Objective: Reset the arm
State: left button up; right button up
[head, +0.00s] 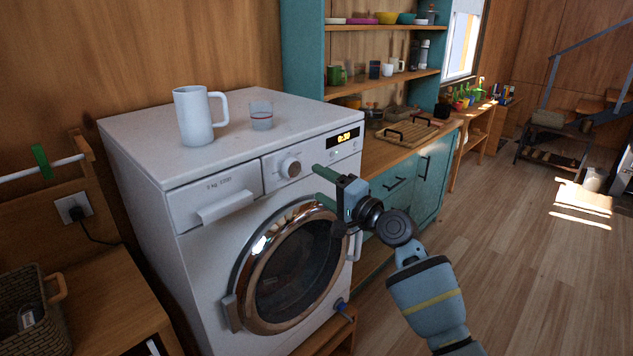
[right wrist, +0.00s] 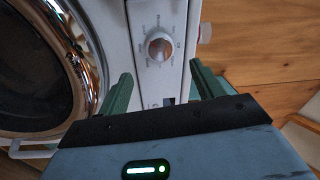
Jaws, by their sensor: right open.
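My right gripper (head: 322,187) is in front of the washing machine's upper right front, near the display, with its green fingers apart and nothing between them. In the right wrist view its two fingers (right wrist: 160,90) stand open, with the washing machine's control panel and round knob (right wrist: 159,47) seen beyond the gap. The washing machine (head: 215,262) is white with a round chrome-rimmed door (head: 290,265), which looks closed. I cannot tell from the head view whether the fingers touch the machine. My left gripper is not in view.
A white mug (head: 196,120) and a small glass (head: 261,118) stand on the washing machine's top. A teal shelf (head: 304,50) with dishes and a wooden counter (head: 385,153) lie to the right. A woven basket (head: 38,325) sits at lower left. The floor at right is mostly clear.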

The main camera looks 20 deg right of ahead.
dwell(0.3)
jog(key=s+f+n+g+h, duration=0.25)
jog(key=s+f, duration=0.65)
jog(key=f, duration=0.6)
jog(key=s+f+n+g+h, duration=0.1)
jog(key=s+f+n+h, duration=0.15)
jog(key=s+f, duration=1)
jog(key=s+f+n+g+h, duration=0.1)
jog(key=s+f, duration=0.5)
jog(key=s, duration=0.6)
jog(key=s+f+n+g+h, duration=0.1)
jog(key=s+f+n+g, duration=0.2)
jog(key=s, duration=0.9)
notch_tip(320, 180, down, 4)
jog(key=d+n, duration=0.1)
jog(key=n, duration=0.1)
jog(key=shift+s+n+h, duration=0.25)
jog(key=shift+n+h, duration=0.05)
jog(key=shift+n, duration=0.1)
jog(key=shift+f, duration=0.15)
